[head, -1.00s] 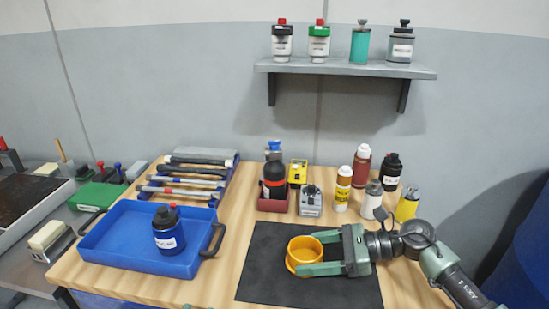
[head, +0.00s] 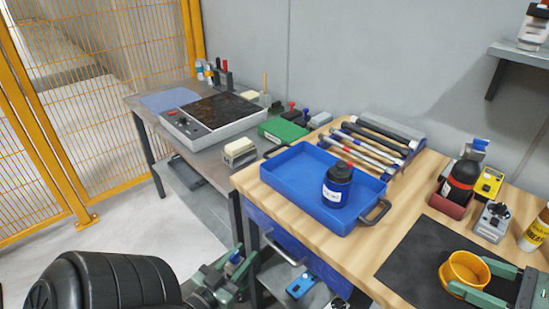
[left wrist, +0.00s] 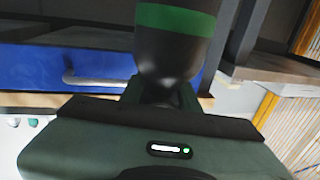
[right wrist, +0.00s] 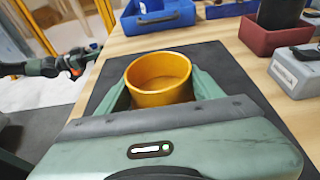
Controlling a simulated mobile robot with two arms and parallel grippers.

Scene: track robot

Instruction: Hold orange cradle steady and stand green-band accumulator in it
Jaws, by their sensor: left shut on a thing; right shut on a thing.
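The orange cradle (head: 465,269) is a short open ring on the black mat. My right gripper (right wrist: 158,98) is shut around the cradle, which also shows in the right wrist view (right wrist: 158,74); it looks empty. The green-band accumulator (left wrist: 172,50) is a dark cylinder with a green band, seen close up in the left wrist view. My left gripper (left wrist: 165,92) is shut on its narrow end. In the head view my left gripper (head: 236,262) is low, in front of the workbench and below its top. I cannot make out the accumulator clearly there.
A blue tray (head: 290,182) holding a dark blue bottle (head: 337,186) stands on the wooden bench. A blue drawer (head: 275,240) is below. A dark red holder (head: 447,203) with a black bottle stands behind the black mat (head: 412,262). Yellow mesh fencing (head: 100,100) is at left.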

